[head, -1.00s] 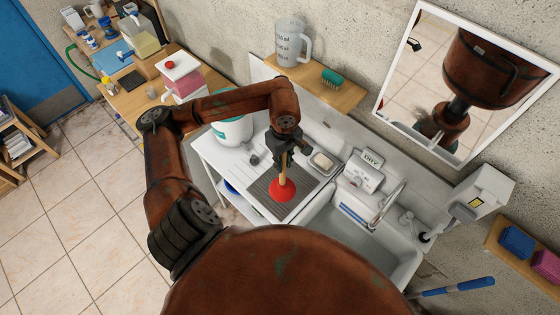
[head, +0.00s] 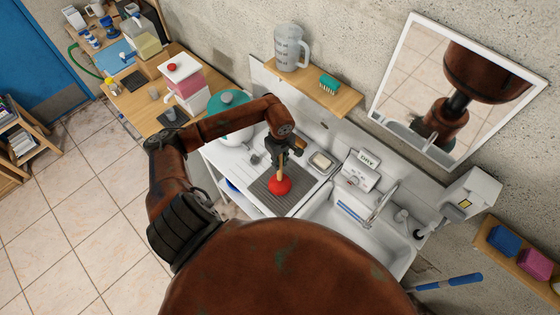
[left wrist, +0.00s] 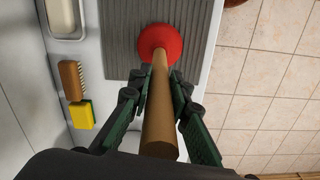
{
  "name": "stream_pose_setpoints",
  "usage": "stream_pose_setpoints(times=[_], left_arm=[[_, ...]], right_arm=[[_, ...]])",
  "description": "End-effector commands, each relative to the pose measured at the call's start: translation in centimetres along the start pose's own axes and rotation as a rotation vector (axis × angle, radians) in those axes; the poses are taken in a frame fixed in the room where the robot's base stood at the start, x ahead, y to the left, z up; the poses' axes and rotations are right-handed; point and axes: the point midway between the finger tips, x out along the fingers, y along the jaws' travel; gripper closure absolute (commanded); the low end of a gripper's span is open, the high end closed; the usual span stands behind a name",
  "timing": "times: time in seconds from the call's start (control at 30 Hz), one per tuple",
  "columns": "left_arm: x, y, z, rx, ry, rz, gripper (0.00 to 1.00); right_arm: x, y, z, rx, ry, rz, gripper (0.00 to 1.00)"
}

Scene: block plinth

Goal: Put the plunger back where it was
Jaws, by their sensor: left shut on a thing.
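The plunger has a red rubber cup (head: 279,186) and a wooden handle. My left gripper (head: 281,158) is shut on the upper handle, and the plunger hangs upright with its cup down. In the left wrist view the handle (left wrist: 160,112) runs between the two fingers (left wrist: 160,100), with the red cup (left wrist: 160,42) beyond them. The cup is over the grey ribbed mat (head: 296,203) beside the sink; I cannot tell if it touches. My right gripper is not in view.
A white sink (head: 350,232) with a tap lies right of the mat. A soap dish (head: 321,162) sits behind it. A teal-lidded white container (head: 232,108) stands behind my left arm.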

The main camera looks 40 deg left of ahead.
Motion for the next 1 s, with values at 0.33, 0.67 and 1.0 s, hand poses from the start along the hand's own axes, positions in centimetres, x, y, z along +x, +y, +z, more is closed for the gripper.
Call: stream_pose_setpoints(times=[0.33, 0.67, 1.0], left_arm=[[0.3, 0.0, 0.0, 0.001, 0.0, -0.001, 0.76], [0.2, 0.0, 0.0, 0.0, 0.0, -0.001, 0.65], [-1.8, 0.2, -0.2, 0.001, 0.005, 0.004, 0.65]], right_arm=[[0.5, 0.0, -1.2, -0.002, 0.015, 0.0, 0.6], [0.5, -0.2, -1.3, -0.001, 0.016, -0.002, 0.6], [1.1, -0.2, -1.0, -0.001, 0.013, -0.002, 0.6]])
